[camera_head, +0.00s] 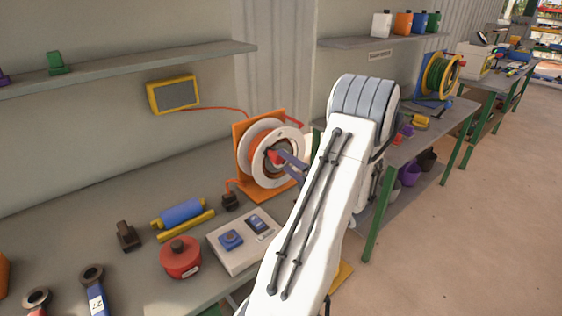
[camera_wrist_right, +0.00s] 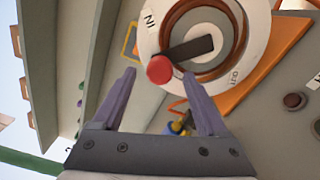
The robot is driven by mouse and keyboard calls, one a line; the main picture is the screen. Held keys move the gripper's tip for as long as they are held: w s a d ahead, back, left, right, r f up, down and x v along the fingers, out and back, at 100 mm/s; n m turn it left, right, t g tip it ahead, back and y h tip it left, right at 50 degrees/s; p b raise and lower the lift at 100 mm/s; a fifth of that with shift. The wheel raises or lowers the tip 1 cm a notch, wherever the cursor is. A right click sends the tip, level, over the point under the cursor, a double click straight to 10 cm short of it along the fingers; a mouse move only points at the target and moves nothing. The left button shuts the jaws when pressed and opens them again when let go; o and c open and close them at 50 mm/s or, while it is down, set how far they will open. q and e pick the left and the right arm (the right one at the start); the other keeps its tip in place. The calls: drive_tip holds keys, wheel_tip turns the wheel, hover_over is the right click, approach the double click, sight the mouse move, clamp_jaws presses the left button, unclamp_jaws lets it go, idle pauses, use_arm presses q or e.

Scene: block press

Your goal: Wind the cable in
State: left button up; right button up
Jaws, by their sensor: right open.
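The cable reel has a white disc (camera_head: 292,140) with orange cable behind it and stands on an orange frame (camera_head: 246,172) on the bench. In the right wrist view the disc (camera_wrist_right: 148,45) carries the markings IN and OUT. A dark crank arm (camera_wrist_right: 193,48) ends in a red knob (camera_wrist_right: 159,70), which also shows in the head view (camera_head: 272,156). My right gripper (camera_wrist_right: 159,74) is open, with its purple fingertips on either side of the knob in that view; I cannot tell whether they reach around it. A dark plug (camera_head: 229,201) hangs at the cable's lower end. My left gripper is out of view.
A yellow box (camera_head: 173,94) on the wall has a red cable toward the reel. A red pot (camera_head: 180,257), a switch panel (camera_head: 247,240) and a blue roller (camera_head: 182,212) lie on the bench. My right arm hides the bench's right part.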

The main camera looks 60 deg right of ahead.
sight(280, 160)
drive_tip(key=v, duration=0.6)
drive_tip(key=shift+s+b, duration=0.2)
drive_tip(key=shift+b, duration=0.2)
drive_tip(key=shift+a, duration=0.1)
drive_tip(key=w+d+n+p, duration=0.1)
drive_tip(key=w+n, duration=0.2)
drive_tip(key=n, duration=0.1)
drive_tip(key=w+d+n+p, duration=0.1)
drive_tip(key=w+n+p, duration=0.1)
drive_tip(key=n, duration=0.3)
drive_tip(key=w+d+n+p, duration=0.1)
drive_tip(key=w+n+p, duration=0.1)
drive_tip(key=w+n, duration=0.2)
drive_tip(key=shift+w+r+n+g+h, duration=0.1)
drive_tip(key=shift+w+n+g+h, duration=0.3)
drive_tip(key=shift+n, duration=0.1)
drive_tip(key=shift+w+d, duration=0.25)
drive_tip(key=shift+w, duration=0.3)
clamp_jaws()
idle(0.4)
